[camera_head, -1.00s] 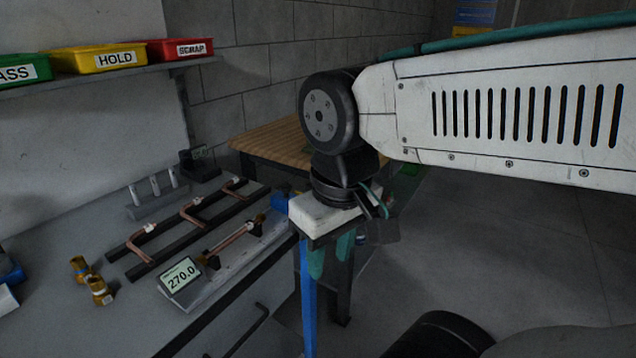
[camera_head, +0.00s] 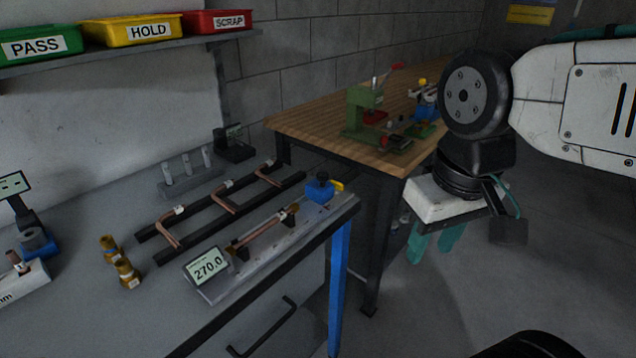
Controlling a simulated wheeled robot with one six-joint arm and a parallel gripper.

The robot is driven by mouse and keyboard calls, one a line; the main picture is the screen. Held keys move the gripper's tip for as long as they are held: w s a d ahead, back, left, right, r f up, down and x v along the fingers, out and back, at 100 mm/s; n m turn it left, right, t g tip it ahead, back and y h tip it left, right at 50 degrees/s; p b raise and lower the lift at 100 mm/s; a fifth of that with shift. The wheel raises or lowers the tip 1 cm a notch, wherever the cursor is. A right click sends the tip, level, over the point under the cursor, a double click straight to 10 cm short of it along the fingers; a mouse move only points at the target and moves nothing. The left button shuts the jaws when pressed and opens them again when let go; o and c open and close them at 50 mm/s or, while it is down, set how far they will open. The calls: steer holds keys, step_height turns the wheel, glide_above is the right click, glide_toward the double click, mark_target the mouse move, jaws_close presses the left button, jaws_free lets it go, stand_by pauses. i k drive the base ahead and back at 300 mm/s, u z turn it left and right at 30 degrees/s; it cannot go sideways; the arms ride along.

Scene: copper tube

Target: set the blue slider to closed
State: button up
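The blue slider (camera_head: 320,191) is a small blue block with a black knob on top and a yellow lever at its right. It sits at the far right end of the grey measuring fixture (camera_head: 300,224). A copper tube (camera_head: 262,232) lies in the fixture's black supports, just left of the slider and apart from it. The fixture's display (camera_head: 208,265) reads 270.0. My gripper (camera_head: 433,243) hangs to the right of the slider, off the bench edge. Its two teal fingers point down, apart, with nothing seen between them.
A rack with several bent copper tubes (camera_head: 222,205) lies behind the fixture. A wooden table (camera_head: 310,115) with a green press (camera_head: 362,112) stands behind. Bins fill the shelf. Open floor lies right of the grey bench.

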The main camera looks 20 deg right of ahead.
mark_target(318, 189)
steer(key=u, duration=0.05)
steer(key=k, duration=0.6)
steer(key=z, duration=0.8)
steer(key=i, duration=1.25)
steer(key=u, duration=0.6)
